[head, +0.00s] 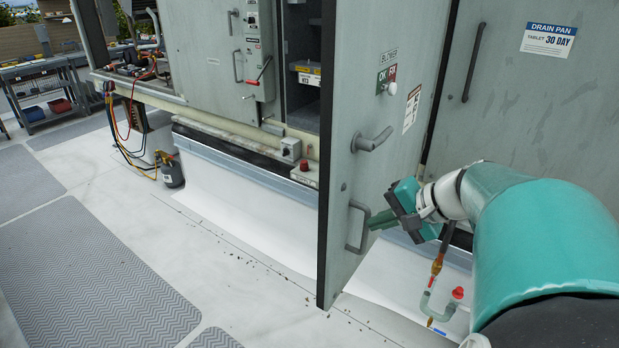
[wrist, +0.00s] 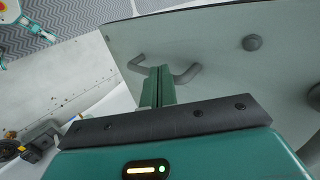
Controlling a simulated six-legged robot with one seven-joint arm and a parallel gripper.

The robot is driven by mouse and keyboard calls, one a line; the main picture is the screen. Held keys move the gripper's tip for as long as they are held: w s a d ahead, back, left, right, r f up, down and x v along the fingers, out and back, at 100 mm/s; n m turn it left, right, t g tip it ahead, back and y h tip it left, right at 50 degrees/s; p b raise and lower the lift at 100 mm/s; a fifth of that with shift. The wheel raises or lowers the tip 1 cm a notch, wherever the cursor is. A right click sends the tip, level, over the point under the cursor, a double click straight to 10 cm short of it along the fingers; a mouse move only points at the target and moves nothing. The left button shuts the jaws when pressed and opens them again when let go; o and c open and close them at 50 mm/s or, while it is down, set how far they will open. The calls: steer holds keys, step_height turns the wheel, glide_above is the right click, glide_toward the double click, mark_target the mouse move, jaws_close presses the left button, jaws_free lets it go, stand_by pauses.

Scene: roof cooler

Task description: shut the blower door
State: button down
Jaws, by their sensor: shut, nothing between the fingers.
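The blower door (head: 350,85) is a grey panel marked BLOWER. It stands open, swung out from the cabinet, its dark edge toward me. It carries a lever handle (head: 372,140) and, lower down, a grey pull handle (head: 357,227). My gripper (head: 374,222) is shut and empty, its green fingers pointing left at the pull handle. In the wrist view the fingers (wrist: 158,82) overlap the middle of the pull handle (wrist: 187,75) in front of the door face (wrist: 220,65). I cannot tell whether they touch it.
Behind the door is an open compartment with a yellow-labelled bin (head: 308,75). A closed panel (head: 545,110) stands to the right. A pipe with a red cap (head: 457,293) is below my gripper.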

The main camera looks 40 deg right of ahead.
mark_target(345, 219)
steer(key=shift+w+a+f, duration=0.1)
steer(key=shift+w+a, duration=0.2)
steer(key=shift+w, duration=0.4)
steer(key=shift+w+a+f, duration=0.1)
steer(key=shift+w+a, duration=0.15)
steer(key=shift+w, duration=0.45)
steer(key=shift+w+a+f, duration=0.1)
steer(key=shift+w+a, duration=0.2)
steer(key=shift+w, duration=0.4)
steer(key=shift+w, duration=0.15)
